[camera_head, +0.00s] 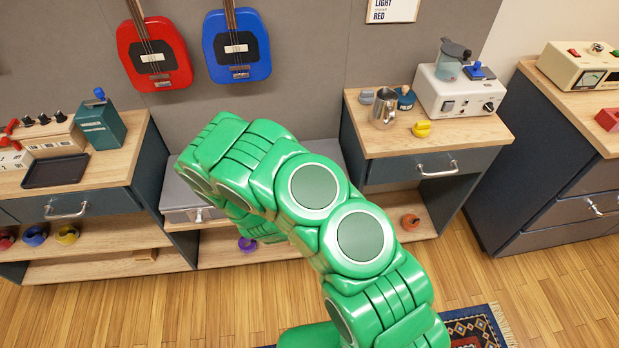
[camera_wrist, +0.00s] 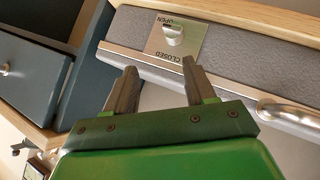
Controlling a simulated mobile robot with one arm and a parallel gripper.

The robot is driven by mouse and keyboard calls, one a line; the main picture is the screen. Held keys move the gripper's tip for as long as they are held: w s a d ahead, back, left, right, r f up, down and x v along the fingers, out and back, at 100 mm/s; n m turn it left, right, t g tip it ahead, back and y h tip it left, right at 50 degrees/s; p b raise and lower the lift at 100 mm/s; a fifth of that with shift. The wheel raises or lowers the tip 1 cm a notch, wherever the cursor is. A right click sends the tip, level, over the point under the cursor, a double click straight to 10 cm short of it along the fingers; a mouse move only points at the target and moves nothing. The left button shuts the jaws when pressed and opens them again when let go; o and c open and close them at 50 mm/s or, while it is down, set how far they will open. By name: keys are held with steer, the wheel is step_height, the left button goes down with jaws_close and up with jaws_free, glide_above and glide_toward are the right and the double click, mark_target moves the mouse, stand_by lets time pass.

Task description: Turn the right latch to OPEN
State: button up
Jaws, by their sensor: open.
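In the wrist view, a grey case (camera_wrist: 228,60) with metal edging carries a latch plate marked OPEN and CLOSED, and the lettering appears upside down. A pale latch knob (camera_wrist: 173,36) sits on that plate; which word it points at is too small to tell. My gripper (camera_wrist: 161,66) is open and empty, its two dark fingers pointing toward the case, short of the knob and apart from it. In the head view the grey case (camera_head: 183,199) stands low between two cabinets; my green arm hides much of it and the gripper.
A silver case handle (camera_wrist: 290,114) is right of the fingers in the wrist view. A dark blue cabinet drawer (camera_wrist: 30,72) is to the left. A wooden worktop (camera_head: 400,138) with a metal jug (camera_head: 384,108) stands right of the case. Open floor (camera_head: 240,300) lies in front.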

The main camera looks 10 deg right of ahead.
steer(key=s+a+r+m+g+y, duration=0.1)
steer(key=s+r+g+y, duration=0.1)
steer(key=r, duration=0.9)
steer(key=s+a+r+m+g+y, duration=0.1)
steer(key=s+r+g, duration=0.3)
steer(key=r, duration=0.7)
steer(key=shift+a+r+y, duration=0.2)
steer(key=shift+r+y, duration=0.15)
steer(key=shift+y, duration=0.25)
stand_by(0.6)
steer(key=shift+s, duration=0.1)
stand_by(0.4)
steer(key=s+d+r+g, duration=0.2)
steer(key=s+d+r, duration=0.1)
steer(key=s+r, duration=0.8)
steer(key=s+d+r+g+y, duration=0.1)
steer(key=s+d+r+g, duration=0.1)
steer(key=s+r, duration=1)
steer(key=s+d, duration=0.1)
steer(key=s, duration=0.6)
steer(key=shift+s+d+r+n+g, duration=0.2)
steer(key=shift+s+d+n+g, duration=0.05)
steer(key=shift+d+n+g, duration=0.15)
